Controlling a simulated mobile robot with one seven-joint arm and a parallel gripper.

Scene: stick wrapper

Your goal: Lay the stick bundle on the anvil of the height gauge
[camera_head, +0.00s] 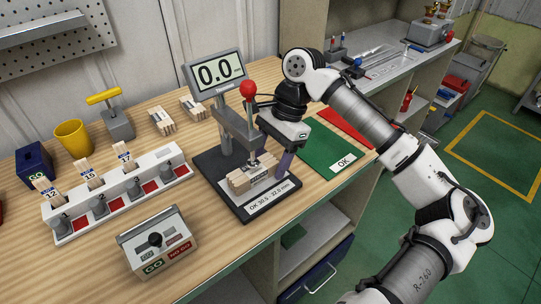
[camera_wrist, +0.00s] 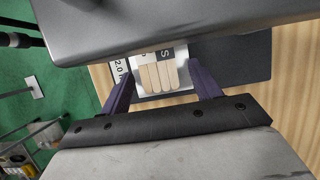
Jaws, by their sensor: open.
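The height gauge (camera_head: 228,150) stands on a black base, with a red-knobbed lever and a display reading 0.0. The stick bundle (camera_head: 241,184), pale wooden sticks with a white band, lies flat at the anvil (camera_head: 268,187), below the gauge's spindle. My gripper (camera_head: 272,160) is low beside the gauge column, around the bundle. In the wrist view, its purple fingers (camera_wrist: 163,92) are spread, one on each side of the bundle (camera_wrist: 158,75), with visible gaps. The gauge's upper part hides the bundle's far end there.
A white rack (camera_head: 118,192) holds several numbered stick bundles at the left. A GO/NO GO box (camera_head: 157,243) stands in front. A green OK mat (camera_head: 325,148) and a red mat (camera_head: 345,127) lie right of the gauge. Loose bundles (camera_head: 162,121) and a yellow cup (camera_head: 73,138) stand behind.

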